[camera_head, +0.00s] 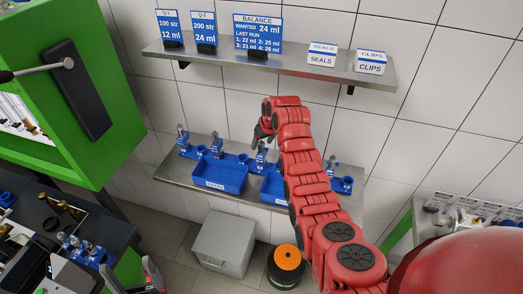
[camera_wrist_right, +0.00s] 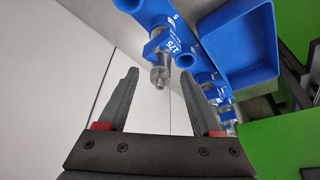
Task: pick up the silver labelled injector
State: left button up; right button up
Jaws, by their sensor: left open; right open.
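Several silver injectors stand in blue holders along the lower shelf, including one on the left (camera_head: 183,138), one in the middle (camera_head: 261,155) and one on the right (camera_head: 331,165). My right gripper (camera_head: 262,132) is just above the middle one, partly hidden by its own arm. In the right wrist view, a silver injector (camera_wrist_right: 160,68) in a blue part marked 175 shows between the open, empty fingertips (camera_wrist_right: 161,74); I cannot tell if it touches them.
The lower metal shelf (camera_head: 170,171) also holds blue bins (camera_head: 221,176). An upper shelf (camera_head: 285,64) carries signs and SEALS and CLIPS boxes. A green machine (camera_head: 95,160) stands at left. A grey box (camera_head: 223,243) and an orange-topped round thing (camera_head: 287,257) stand on the floor.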

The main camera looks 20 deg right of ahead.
jog(key=shift+p+x, duration=0.3)
jog(key=shift+x, duration=0.6)
grip_shut()
dwell(0.9)
